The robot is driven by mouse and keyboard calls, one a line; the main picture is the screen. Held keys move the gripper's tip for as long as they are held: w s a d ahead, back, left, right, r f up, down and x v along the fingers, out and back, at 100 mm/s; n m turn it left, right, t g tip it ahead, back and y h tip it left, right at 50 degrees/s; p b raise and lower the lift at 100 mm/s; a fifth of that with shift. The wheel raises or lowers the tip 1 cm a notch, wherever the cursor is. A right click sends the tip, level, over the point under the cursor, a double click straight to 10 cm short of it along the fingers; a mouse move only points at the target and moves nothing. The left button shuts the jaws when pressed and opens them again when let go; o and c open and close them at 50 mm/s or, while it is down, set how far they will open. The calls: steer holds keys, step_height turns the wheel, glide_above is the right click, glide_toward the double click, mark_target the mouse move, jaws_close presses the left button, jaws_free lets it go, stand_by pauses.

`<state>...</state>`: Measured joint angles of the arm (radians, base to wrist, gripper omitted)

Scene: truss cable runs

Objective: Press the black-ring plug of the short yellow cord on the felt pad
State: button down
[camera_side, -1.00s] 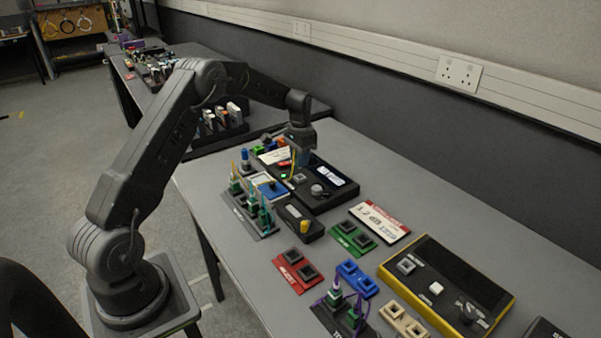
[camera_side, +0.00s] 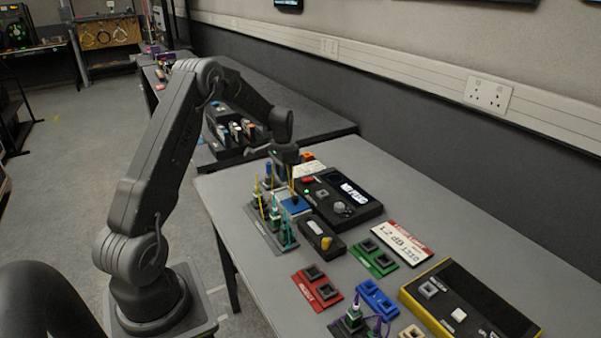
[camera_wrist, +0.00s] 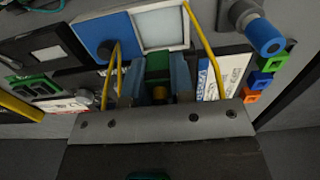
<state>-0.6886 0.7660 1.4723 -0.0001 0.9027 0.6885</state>
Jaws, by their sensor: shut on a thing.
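My gripper (camera_side: 286,163) is pointing down above the blue-and-white cleaner in the side view. In the wrist view, its two fingers (camera_wrist: 157,80) are shut on a green plug (camera_wrist: 158,64) of the yellow cord (camera_wrist: 203,45), which loops out on both sides. The black ring on the plug is hard to make out. The pale felt pad (camera_wrist: 160,28) sits in a white frame just beyond the fingertips, beside the cleaner's blue part (camera_wrist: 90,30) with a dark knob. The cleaner's blue part also shows in the side view (camera_side: 294,205). I cannot tell whether the plug touches the pad.
A rack of upright plugs (camera_side: 270,222) stands close to the cleaner. A black instrument (camera_side: 345,200) with a lit screen lies to its right. A blue-capped post (camera_wrist: 264,38) rises near the gripper. Red (camera_side: 317,288) and green (camera_side: 372,257) socket plates lie nearer the front.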

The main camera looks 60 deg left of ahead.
mark_target(284, 196)
steer(key=shift+f, duration=2.35)
steer(key=shift+f, duration=0.25)
stand_by(0.5)
steer(key=shift+r, duration=2.6)
steer(key=shift+r, duration=0.15)
